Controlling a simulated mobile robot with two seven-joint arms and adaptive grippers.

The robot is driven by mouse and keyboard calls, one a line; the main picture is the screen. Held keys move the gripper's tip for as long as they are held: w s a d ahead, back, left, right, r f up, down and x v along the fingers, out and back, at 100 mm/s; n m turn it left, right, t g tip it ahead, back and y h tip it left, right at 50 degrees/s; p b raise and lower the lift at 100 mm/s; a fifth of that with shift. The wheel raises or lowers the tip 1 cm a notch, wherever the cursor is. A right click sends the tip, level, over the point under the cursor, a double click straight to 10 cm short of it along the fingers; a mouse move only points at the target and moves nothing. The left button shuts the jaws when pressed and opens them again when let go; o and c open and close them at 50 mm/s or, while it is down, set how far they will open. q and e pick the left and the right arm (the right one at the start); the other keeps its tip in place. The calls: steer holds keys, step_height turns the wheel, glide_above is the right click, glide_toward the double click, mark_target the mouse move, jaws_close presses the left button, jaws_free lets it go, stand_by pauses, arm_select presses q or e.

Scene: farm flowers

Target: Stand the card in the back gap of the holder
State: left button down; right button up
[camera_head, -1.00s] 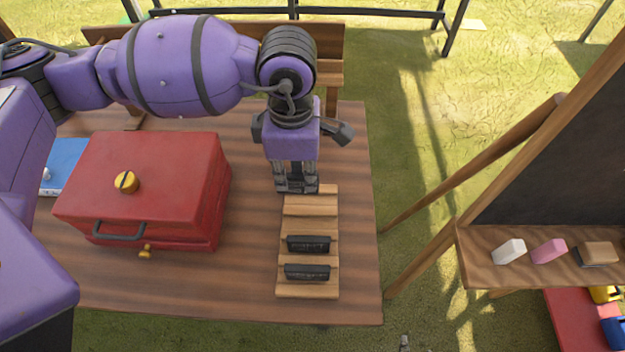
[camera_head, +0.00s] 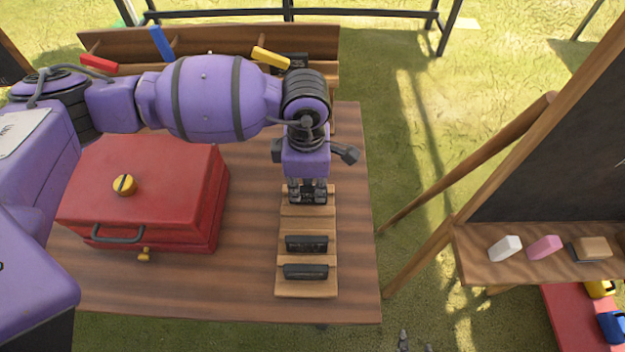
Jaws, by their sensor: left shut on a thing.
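The wooden holder (camera_head: 306,270) lies on the table with its gaps one behind another. Dark cards stand in its middle gap (camera_head: 307,244) and front gap (camera_head: 306,272). My left gripper (camera_head: 307,192) points down at the back end of the holder. It is shut on a dark card (camera_head: 307,198), which is mostly hidden by the fingers. The card is at the back gap; I cannot tell whether its lower edge is inside the gap. My right gripper is not in view.
A red toolbox (camera_head: 140,195) stands left of the holder on the wooden table (camera_head: 200,285). A wooden rack (camera_head: 210,38) with coloured pieces is behind. An easel ledge (camera_head: 530,262) with erasers stands at the right, off the table. Bare table surrounds the holder.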

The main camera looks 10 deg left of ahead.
mark_target(308, 187)
arm_select(q)
steer(key=c, duration=1.8)
jaws_free()
steer(key=shift+f, duration=0.1)
steer(key=shift+o, duration=0.2)
step_height(308, 187, up, 12)
steer(key=shift+r, duration=0.2)
